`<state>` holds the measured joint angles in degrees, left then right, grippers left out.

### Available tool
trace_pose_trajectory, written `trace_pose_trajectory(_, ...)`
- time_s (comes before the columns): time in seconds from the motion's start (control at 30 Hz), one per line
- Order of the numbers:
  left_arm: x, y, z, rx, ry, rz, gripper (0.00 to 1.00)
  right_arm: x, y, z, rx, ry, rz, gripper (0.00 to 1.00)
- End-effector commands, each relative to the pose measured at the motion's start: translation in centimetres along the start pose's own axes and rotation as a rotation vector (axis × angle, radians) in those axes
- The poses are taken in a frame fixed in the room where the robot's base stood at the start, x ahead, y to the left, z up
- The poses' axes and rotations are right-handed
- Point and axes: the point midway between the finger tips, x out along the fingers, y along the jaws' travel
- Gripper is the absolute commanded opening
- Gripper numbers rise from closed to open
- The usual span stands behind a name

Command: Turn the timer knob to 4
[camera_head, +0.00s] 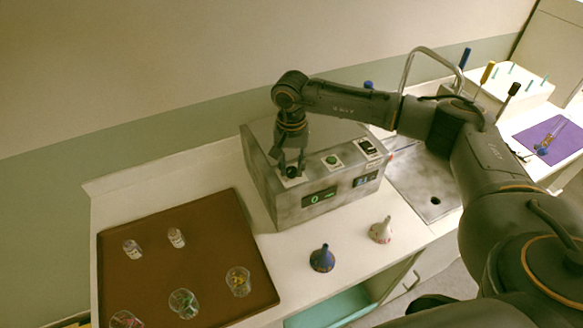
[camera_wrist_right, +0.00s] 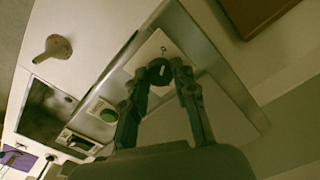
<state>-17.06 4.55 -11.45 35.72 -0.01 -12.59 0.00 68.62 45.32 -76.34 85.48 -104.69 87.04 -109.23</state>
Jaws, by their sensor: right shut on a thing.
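The grey timer box (camera_head: 262,190) stands on the white counter, with controls on its sloped top. My right gripper (camera_head: 291,167) reaches down to the black timer knob (camera_head: 292,173) at the left end of that top. In the right wrist view the gripper (camera_wrist_right: 158,69) has a finger on each side of the round knob (camera_wrist_right: 159,74), which has a pale mark and sits on a white plate (camera_wrist_right: 146,53). The gripper is shut on the knob. The left display (camera_head: 319,197) on the front glows green and seems to read 0. My left gripper is out of view.
A green button (camera_head: 332,160) and a black switch (camera_head: 368,147) sit right of the knob. A brown mat (camera_head: 208,215) with several glass vessels lies left of the box. A blue funnel (camera_head: 322,259) and a pale funnel (camera_head: 382,231) stand in front. A sink (camera_head: 425,180) is to the right.

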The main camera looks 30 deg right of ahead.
Motion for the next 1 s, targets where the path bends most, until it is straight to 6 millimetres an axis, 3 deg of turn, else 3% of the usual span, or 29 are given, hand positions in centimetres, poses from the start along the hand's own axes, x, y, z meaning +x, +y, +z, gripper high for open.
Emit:
trace_pose_trajectory(0.4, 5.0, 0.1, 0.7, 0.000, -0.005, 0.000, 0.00, 0.5, 0.0, 0.0, 0.360, 0.001, -0.002, 0.00)
trace_pose_trajectory(1.0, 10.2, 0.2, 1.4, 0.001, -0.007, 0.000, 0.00, 0.3, 0.0, 0.0, 0.931, 0.000, -0.002, 0.00)
